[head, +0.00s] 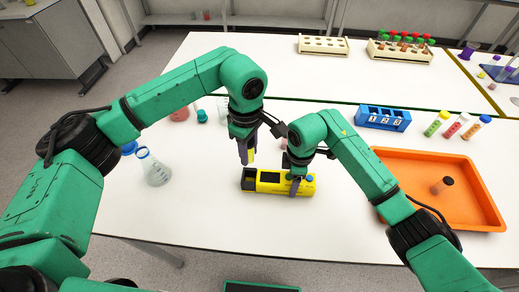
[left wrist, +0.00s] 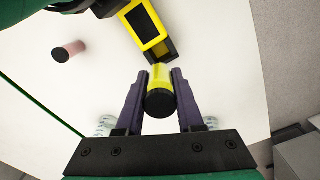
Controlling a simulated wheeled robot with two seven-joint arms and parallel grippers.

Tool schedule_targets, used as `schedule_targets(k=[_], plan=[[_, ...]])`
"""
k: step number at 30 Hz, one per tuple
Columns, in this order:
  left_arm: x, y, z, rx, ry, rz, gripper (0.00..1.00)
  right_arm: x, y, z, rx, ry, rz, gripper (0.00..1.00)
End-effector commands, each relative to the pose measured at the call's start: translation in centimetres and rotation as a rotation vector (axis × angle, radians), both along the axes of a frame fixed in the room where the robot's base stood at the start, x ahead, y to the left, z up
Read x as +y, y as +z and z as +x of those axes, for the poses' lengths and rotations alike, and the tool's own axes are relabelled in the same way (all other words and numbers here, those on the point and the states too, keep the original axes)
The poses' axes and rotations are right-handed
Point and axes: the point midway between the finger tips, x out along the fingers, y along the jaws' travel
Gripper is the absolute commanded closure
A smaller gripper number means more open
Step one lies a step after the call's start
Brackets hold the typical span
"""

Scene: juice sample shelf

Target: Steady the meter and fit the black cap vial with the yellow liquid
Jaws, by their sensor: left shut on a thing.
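The yellow and black meter (head: 262,187) lies on the white table, its dark open well at the left end in the head view. It also shows at the top of the left wrist view (left wrist: 149,30). My left gripper (head: 247,156) is shut on the black cap vial with yellow liquid (left wrist: 159,90), just above the well end. The black cap faces the left wrist camera and the yellow end points toward the meter. My right gripper (head: 296,186) is down at the meter's right part; its fingers are partly hidden and I cannot tell their opening.
A pink vial (left wrist: 69,50) stands behind the meter. An orange tray (head: 482,211) with a dark-capped vial is at the right. A blue numbered rack (head: 383,118) and several colored vials stand behind it. A flask (head: 154,170) is at the left. The table's front is clear.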

Motion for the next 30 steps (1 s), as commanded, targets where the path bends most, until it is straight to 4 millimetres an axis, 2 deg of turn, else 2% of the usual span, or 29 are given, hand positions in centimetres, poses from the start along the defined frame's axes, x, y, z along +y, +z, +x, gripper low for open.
schedule_targets(k=[3, 6, 24, 30], plan=[[0.0, -2.1, -0.1, 0.002, -0.178, 0.0, 1.0, 0.0, 0.1, 0.0, -0.001, 0.0, 0.001, 1.0], [0.0, -2.8, -0.1, 0.0, -0.235, 0.0, 1.0, 0.0, 0.1, 0.0, -0.001, 0.0, 0.001, 1.0], [0.0, -7.2, -0.1, 0.001, -0.234, 0.0, 1.0, 0.0, 0.1, 0.0, -0.001, 0.0, 0.002, 1.0], [0.0, -7.1, -0.1, -0.001, -0.233, -0.001, 1.0, 0.0, 0.1, 0.0, -0.001, 0.0, 0.002, 1.0]])
